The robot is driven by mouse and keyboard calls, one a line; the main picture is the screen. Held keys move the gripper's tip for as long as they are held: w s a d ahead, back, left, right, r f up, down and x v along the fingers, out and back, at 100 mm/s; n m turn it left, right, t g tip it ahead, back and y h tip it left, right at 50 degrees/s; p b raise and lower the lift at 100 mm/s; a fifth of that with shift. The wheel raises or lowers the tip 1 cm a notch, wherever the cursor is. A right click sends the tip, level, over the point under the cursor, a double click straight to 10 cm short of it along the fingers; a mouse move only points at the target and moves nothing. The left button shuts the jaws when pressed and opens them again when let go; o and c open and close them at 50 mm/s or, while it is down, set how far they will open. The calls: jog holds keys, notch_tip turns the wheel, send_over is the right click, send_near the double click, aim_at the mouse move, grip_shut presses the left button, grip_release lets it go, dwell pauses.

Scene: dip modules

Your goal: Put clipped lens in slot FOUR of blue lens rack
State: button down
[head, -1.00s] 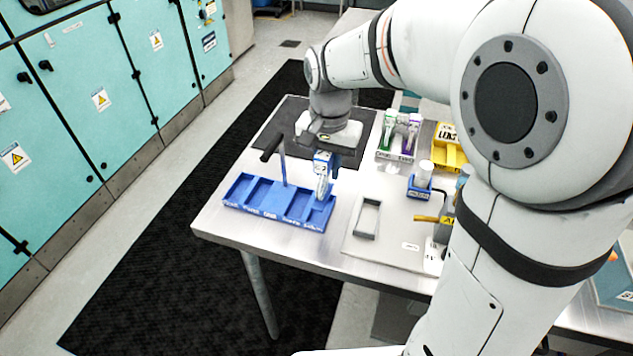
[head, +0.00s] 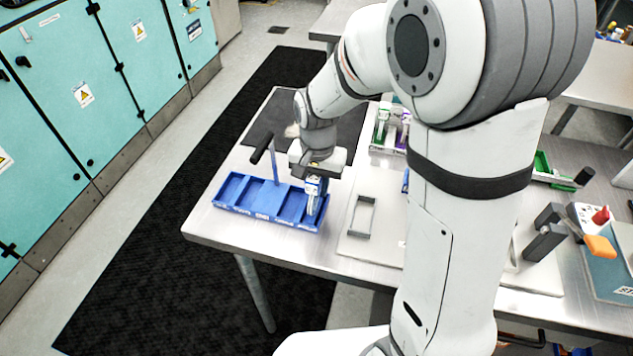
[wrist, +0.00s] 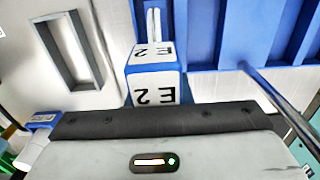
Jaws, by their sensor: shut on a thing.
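The blue lens rack (head: 250,208) lies along the left front of the table, with several slots in a row and small white labels too small to read. My gripper (head: 316,178) is shut on the clipped lens (head: 313,206), holding it upright at the rack's right-end slot. In the wrist view its blue-and-white clip block (wrist: 155,72) reads "E 2" and stands in front of my gripper. The lens's lower end reaches among the blue walls of the rack (wrist: 230,40). I cannot tell if it touches the slot floor.
A post with a black handle (head: 262,150) rises behind the rack, near my gripper. A grey rectangular frame (head: 361,216) lies on a pale plate to the right. A holder with green and purple items (head: 388,132) stands farther back. My arm hides part of the table.

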jog(key=shift+f, duration=0.15)
jog(key=c, duration=1.3)
grip_release()
notch_tip(320, 180, up, 12)
jog(key=r, duration=0.1)
jog(key=s+d+f+n+t, duration=0.1)
jog(key=s+d+n+t, duration=0.2)
jog(key=s+d, duration=0.8)
jog(key=s+n, duration=0.1)
jog(key=s, duration=0.3)
